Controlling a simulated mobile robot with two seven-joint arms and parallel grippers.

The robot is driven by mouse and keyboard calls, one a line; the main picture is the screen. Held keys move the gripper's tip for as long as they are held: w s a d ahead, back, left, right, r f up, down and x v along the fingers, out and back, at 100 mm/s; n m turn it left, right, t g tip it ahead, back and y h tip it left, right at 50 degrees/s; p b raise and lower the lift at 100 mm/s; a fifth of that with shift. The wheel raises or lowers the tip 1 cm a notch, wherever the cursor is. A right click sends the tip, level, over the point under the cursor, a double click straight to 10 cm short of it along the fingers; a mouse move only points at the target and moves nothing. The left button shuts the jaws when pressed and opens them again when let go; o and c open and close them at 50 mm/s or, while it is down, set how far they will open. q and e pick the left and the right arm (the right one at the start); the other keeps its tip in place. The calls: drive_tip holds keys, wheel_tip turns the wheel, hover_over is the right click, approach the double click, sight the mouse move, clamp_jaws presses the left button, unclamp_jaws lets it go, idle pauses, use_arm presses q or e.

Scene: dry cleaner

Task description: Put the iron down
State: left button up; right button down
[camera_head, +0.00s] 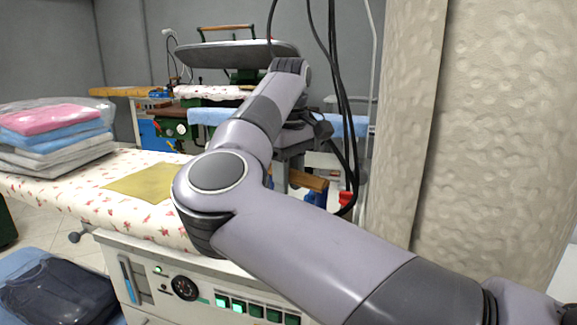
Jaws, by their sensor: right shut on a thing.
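My right arm crosses the view from the lower right, bends, and its wrist hangs down behind the forearm. My right gripper (293,150) is shut on the iron, over the far right part of the ironing board. Of the iron, a brown wooden handle piece (309,180) shows just above my forearm. The fingertips and the iron's sole are hidden behind my arm, so I cannot tell whether it touches anything. A mustard-yellow pad (143,188) lies flat on the flowered ironing board (60,187), left of my arm. My left gripper is not in view.
Folded clothes in plastic (55,135) are stacked on the board's left end. Black cables (335,70) hang behind my wrist. A textured beige column (500,130) stands close at the right. A control panel (180,287) is below the board. Other pressing machines stand behind.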

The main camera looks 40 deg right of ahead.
drive_tip(key=shift+f+b, duration=0.3)
drive_tip(key=shift+f, duration=1.7)
drive_tip(key=c, duration=0.8)
unclamp_jaws()
drive_tip(key=shift+f, duration=0.2)
drive_tip(key=shift+o, duration=0.2)
drive_tip(key=shift+r, duration=0.1)
wheel_tip(320, 180, up, 12)
drive_tip(key=shift+s+p, duration=0.1)
drive_tip(key=shift+p, duration=0.9)
